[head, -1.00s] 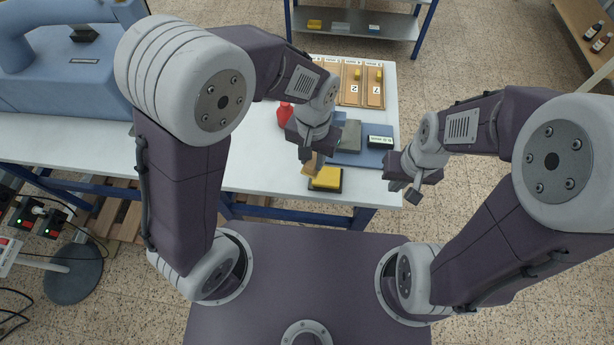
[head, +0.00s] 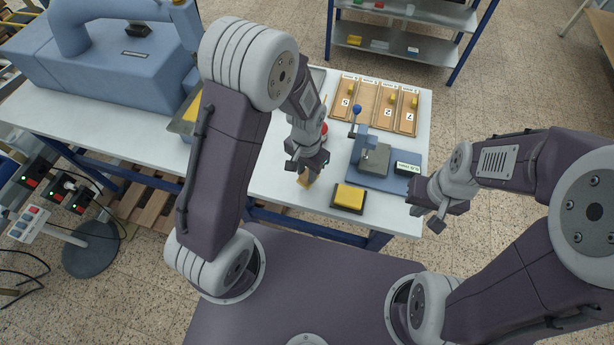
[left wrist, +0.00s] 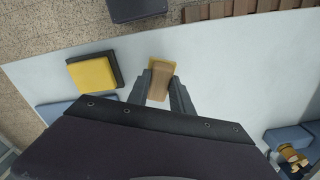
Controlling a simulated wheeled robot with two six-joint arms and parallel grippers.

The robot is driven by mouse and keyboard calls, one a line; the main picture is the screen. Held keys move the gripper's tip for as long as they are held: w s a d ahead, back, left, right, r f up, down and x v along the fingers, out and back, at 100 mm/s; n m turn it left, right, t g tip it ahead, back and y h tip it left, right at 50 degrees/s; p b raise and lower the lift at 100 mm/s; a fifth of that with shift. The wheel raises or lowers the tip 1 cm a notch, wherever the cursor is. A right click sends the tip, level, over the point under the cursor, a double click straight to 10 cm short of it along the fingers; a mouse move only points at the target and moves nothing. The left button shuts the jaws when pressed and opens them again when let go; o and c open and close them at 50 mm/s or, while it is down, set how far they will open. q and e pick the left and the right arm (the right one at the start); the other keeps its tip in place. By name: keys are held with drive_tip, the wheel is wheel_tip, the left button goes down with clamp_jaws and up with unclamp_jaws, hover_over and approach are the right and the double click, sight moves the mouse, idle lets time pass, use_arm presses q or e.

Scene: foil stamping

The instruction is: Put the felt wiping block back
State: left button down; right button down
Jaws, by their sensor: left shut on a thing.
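My left gripper (head: 306,176) is shut on a small tan block (left wrist: 160,80), which I take to be the felt wiping block. In the left wrist view the block sits between the two fingertips, with a yellowish edge showing around it. In the head view the block (head: 305,182) is low over the white table (head: 275,190) near its front edge. I cannot tell whether it touches the table. My right gripper (head: 437,222) hangs past the table's right front corner, with nothing visible in it; its finger gap is unclear.
A yellow pad on a dark base (head: 349,198) lies just right of the block. Behind it are a blue fixture with a lever (head: 357,128) and a dark labelled block (head: 407,169). Wooden numbered trays (head: 385,108) stand farther back. A large blue machine (head: 125,60) is at left.

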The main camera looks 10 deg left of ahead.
sight(307, 174)
use_arm(q)
drive_tip(key=f, duration=0.3)
drive_tip(key=shift+s+d, duration=0.1)
drive_tip(key=shift+s, duration=0.1)
drive_tip(key=shift+w+f, duration=0.1)
drive_tip(key=shift+f, duration=0.2)
drive_tip(key=shift+w+f, duration=0.1)
drive_tip(key=shift+f, duration=0.2)
drive_tip(key=c, duration=1.1)
unclamp_jaws()
drive_tip(key=shift+r, duration=0.1)
drive_tip(key=shift+c, duration=0.2)
